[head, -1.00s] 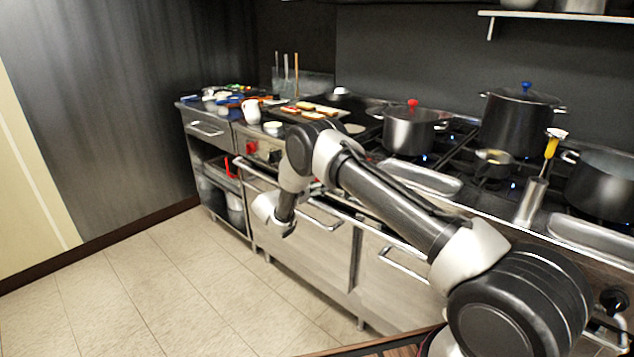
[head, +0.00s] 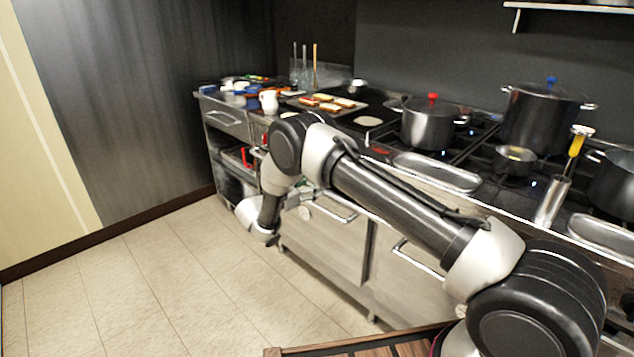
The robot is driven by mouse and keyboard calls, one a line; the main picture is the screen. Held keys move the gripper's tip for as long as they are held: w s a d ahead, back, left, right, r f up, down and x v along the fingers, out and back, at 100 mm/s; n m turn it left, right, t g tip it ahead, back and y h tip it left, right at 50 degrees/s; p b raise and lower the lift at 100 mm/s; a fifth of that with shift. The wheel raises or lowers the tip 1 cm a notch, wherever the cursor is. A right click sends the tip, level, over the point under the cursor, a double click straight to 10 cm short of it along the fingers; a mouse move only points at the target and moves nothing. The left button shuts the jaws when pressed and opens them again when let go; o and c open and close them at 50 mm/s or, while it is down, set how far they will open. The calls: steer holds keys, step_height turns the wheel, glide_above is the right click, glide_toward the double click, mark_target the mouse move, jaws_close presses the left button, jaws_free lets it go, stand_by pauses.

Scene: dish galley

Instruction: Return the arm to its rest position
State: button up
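My arm reaches from the lower right of the head view up to an elbow in front of the range, then bends down. Its wrist end (head: 265,232) hangs in front of the cabinet doors, above the tiled floor. The gripper fingers cannot be made out there, so their opening does not show. No held object can be seen.
The steel range holds a pot with a red knob (head: 431,121), a taller pot with a blue knob (head: 545,118) and a griddle with toasts (head: 331,103). A white jug (head: 268,101) stands left. A slatted wooden surface (head: 365,347) shows below. The floor (head: 170,285) is clear.

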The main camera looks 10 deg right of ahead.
steer(key=shift+a, duration=0.1)
steer(key=s+d+f+m+g, duration=0.3)
steer(key=s+d+f+g, duration=0.15)
steer(key=s+f, duration=0.2)
steer(key=s+d+r+m+g+y, duration=0.1)
steer(key=s+d+r+m+g, duration=0.2)
steer(key=s+d+g, duration=0.15)
steer(key=s+d+r+m+t+y, duration=0.1)
steer(key=s+d+r+m+y, duration=0.3)
steer(key=s+r, duration=0.7)
steer(key=s+d+r+m+t+y, duration=0.1)
steer(key=s+d+r+m+y, duration=0.4)
steer(key=s+r+m, duration=0.3)
steer(key=s+d+r+m+y, duration=0.4)
steer(key=s+d+r+m, duration=0.2)
steer(key=s+r, duration=0.9)
steer(key=s, duration=0.4)
steer(key=shift+s+d+m+t+y, duration=0.25)
steer(key=shift+s+m+t+y, duration=0.05)
steer(key=shift+m+t, duration=0.1)
